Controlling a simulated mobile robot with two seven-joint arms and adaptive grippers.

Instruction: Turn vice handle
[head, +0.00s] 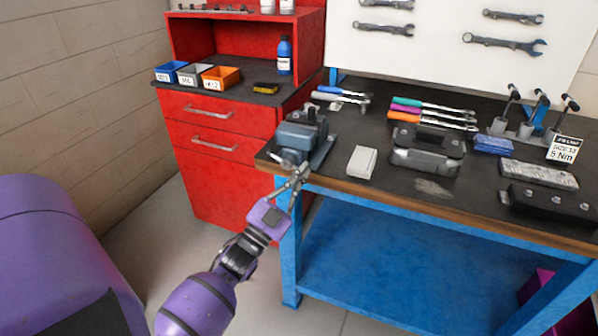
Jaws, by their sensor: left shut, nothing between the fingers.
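A blue-grey vice (302,135) is mounted at the near left corner of the dark workbench top (340,190). Its front faces me, over the bench edge. The vice handle is a thin bar low at its front, and my gripper partly covers it. My left gripper (298,174), on its purple arm, is directly in front of the vice at the bench edge. Its fingers are shut with nothing between them. They overlap the handle area in the picture, and I cannot tell whether they touch it. My right gripper is not in view.
A white box (362,162) and a dark metal case (428,150) are right of the vice. A red cabinet (225,150) stands left of the bench. Blue bench legs (290,250) are below.

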